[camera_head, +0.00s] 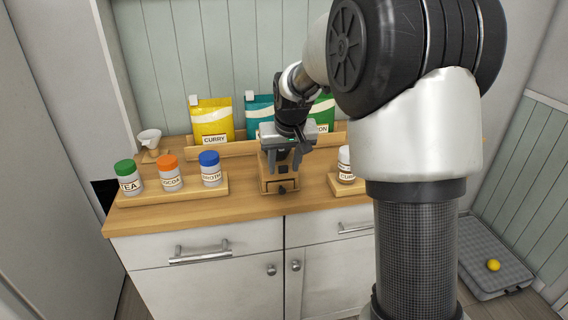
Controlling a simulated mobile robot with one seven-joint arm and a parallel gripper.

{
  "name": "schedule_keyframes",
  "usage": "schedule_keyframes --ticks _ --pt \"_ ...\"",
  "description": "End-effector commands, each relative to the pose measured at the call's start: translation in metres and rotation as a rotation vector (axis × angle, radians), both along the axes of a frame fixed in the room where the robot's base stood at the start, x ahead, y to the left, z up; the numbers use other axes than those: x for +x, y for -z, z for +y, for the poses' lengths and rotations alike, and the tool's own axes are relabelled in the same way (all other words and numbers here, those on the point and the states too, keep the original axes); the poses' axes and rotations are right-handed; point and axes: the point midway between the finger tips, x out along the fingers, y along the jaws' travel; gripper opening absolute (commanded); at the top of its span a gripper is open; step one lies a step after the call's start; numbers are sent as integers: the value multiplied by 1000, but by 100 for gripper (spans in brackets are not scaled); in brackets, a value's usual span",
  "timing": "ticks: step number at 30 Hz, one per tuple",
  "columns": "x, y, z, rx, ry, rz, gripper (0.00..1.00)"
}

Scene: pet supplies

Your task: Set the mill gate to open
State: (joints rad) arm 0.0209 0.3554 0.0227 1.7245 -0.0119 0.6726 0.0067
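The mill (279,184) is a small wooden box with a dark knob low on its front. It stands on the wooden counter, near the middle of the view. My gripper (284,163) points down right over the mill and covers most of its upper part. Its two grey fingers look spread apart, with no object clearly held between them. I cannot tell whether they touch the mill. The mill's gate and its setting cannot be made out behind the gripper.
Jars with green (126,174), orange (169,173) and blue (210,169) lids stand on a wooden tray at left, near a white funnel (149,138). A yellow curry bag (212,121) and other bags stand behind. Another jar (346,165) is at right, partly behind my arm.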

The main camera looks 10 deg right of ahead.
Motion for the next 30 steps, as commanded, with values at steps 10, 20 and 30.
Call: schedule_keyframes --ticks 10,20,30 --pt "-5 -18 0 0 0 -6 41" --pt "-35 -90 0 0 0 -7 41" --pt "-60 -150 0 0 0 -3 41"
